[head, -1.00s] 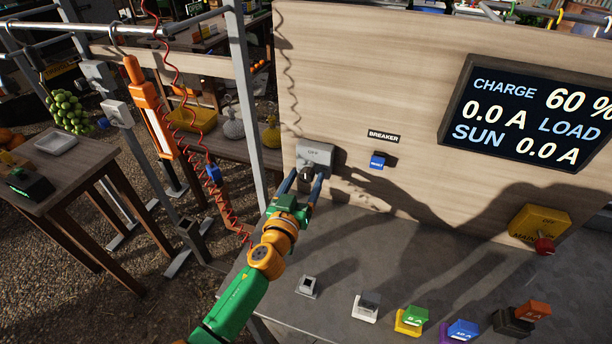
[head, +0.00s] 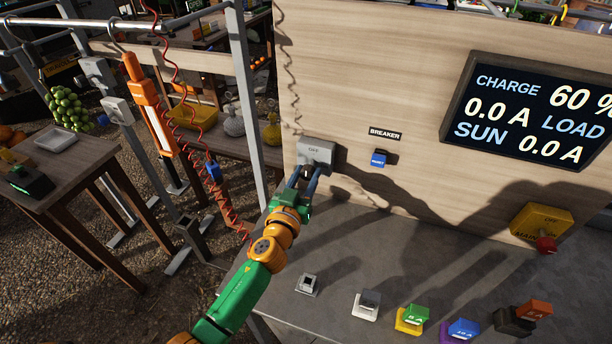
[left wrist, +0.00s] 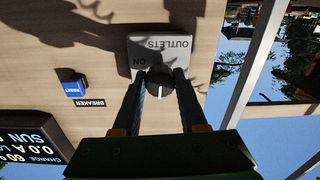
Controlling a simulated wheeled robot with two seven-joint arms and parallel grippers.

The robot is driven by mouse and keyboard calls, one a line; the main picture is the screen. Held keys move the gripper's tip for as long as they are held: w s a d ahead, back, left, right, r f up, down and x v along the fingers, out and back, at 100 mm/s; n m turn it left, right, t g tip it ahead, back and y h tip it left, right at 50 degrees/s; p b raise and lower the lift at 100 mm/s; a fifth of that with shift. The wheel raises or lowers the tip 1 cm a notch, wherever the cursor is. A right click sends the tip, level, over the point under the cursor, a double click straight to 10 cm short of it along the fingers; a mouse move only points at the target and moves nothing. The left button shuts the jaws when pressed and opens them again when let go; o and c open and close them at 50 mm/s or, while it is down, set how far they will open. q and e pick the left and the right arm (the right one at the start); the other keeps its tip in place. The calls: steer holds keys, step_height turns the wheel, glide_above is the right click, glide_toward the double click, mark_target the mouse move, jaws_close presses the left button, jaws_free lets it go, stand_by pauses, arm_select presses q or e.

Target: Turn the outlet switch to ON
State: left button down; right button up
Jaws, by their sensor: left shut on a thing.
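The outlet switch is a grey box (head: 316,151) on the wooden panel, with a small label that looks like OFF on top in the head view. In the left wrist view, which is upside down, the grey plate (left wrist: 143,48) reads OUTLETS and ON. Its dark round knob (left wrist: 160,82) has a pale marker line, upright in that picture. My left gripper (head: 306,178) is at the knob, shut on it with one finger on each side. The fingers and the knob (head: 306,172) partly hide each other in the head view. My right gripper is out of view.
A blue reset breaker (head: 378,159) sits right of the switch. A display (head: 530,110) and a yellow main switch (head: 541,224) are farther right. Several coloured blocks stand along the grey bench (head: 400,255). A metal post (head: 246,100) and a coiled red cable (head: 228,205) are at left.

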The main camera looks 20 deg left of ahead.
arm_select(q)
steer(key=m, duration=0.4)
steer(key=shift+b, duration=0.3)
steer(key=m, duration=0.4)
steer(key=shift+m, duration=0.4)
steer(key=m, duration=0.4)
steer(key=shift+a+m, duration=0.1)
steer(key=shift+m, duration=0.2)
steer(key=shift+r+m, duration=0.15)
steer(key=shift+m, duration=1.95)
steer(key=c, duration=0.8)
jaws_free()
steer(key=o, duration=0.3)
steer(key=shift+w, duration=0.1)
steer(key=shift+o, duration=0.3)
